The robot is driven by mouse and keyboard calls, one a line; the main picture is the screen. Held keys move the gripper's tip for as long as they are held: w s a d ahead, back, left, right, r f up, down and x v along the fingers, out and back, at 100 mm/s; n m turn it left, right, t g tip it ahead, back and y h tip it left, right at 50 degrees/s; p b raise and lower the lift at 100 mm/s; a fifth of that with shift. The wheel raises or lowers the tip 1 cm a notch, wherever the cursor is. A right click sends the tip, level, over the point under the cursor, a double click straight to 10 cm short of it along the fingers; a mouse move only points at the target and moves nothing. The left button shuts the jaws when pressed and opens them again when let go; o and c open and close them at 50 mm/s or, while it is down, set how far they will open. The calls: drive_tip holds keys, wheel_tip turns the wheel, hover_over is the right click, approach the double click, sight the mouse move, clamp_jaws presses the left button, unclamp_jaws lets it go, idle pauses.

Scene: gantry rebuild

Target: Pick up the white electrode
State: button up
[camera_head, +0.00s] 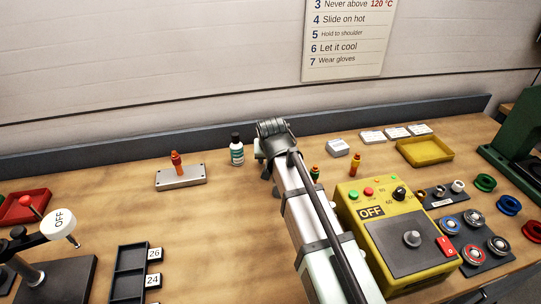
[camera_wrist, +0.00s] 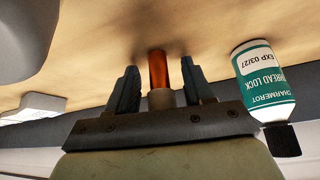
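My gripper (camera_wrist: 160,85) points down at the table in the wrist view, where the picture is upside down. Its two dark fingers stand apart, with an upright copper-orange rod (camera_wrist: 158,70) between them. The rod has a pale grey-white collar (camera_wrist: 161,99) near the palm, and it looks like the white electrode. Narrow gaps show between the rod and the fingers. In the head view my gripper (camera_head: 272,165) is mostly hidden by my wrist and arm, and the rod cannot be seen there.
A thread-lock bottle (camera_head: 237,150) stands close beside my gripper. A yellow control box (camera_head: 408,240) stands right of my arm.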

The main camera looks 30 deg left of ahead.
clamp_jaws()
idle(0.4)
